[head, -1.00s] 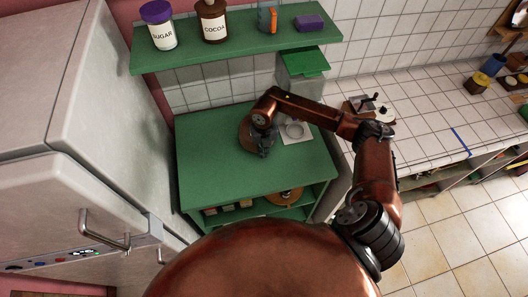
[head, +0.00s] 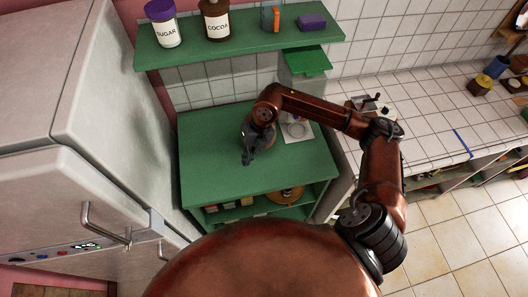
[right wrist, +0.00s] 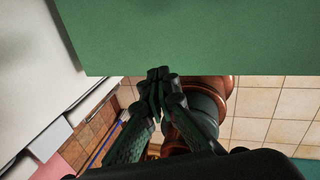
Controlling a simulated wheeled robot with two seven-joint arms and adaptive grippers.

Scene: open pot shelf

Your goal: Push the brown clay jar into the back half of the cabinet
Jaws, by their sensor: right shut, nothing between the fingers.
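The green cabinet (head: 205,150) stands below the wall shelf, with an open front under its top. A round brown object with a small knob, which looks like the brown clay jar (head: 290,196), is in the right part of the open front; the cabinet top hides part of it. My right gripper (head: 248,160) is shut and empty, above the cabinet top and left of the jar, apart from it. In the right wrist view the shut fingers (right wrist: 158,75) point toward the edge of the green top. My left gripper is not in view.
Several small boxes (head: 228,205) sit in the left part of the open front. The fridge (head: 110,110) stands close on the left. The wall shelf (head: 240,40) holds a sugar jar (head: 165,28) and cocoa jar (head: 216,25). A tiled counter (head: 420,130) is on the right.

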